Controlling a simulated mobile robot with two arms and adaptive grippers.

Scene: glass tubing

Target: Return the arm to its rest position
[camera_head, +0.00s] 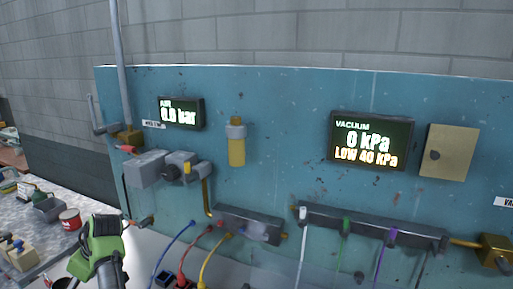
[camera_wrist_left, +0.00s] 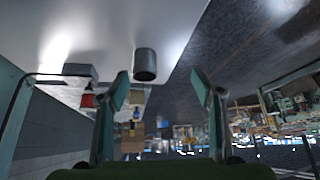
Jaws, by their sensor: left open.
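My left gripper (camera_wrist_left: 160,88) shows in the left wrist view with its two teal fingers spread wide apart. Nothing is held between them. In the head view a green and grey part of my left arm (camera_head: 98,248) is at the lower left, in front of the bench and near the left side of the teal panel (camera_head: 280,110). Its fingertips cannot be made out there. My right arm and gripper are in neither view.
The panel carries an air display (camera_head: 181,112), a vacuum display (camera_head: 370,141), a yellow filter (camera_head: 236,148) and a dark manifold (camera_head: 375,226). Coloured tubes hang below. A bench with a red can (camera_head: 70,220) is at left. A grey cylinder (camera_wrist_left: 145,65) shows beyond the fingers.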

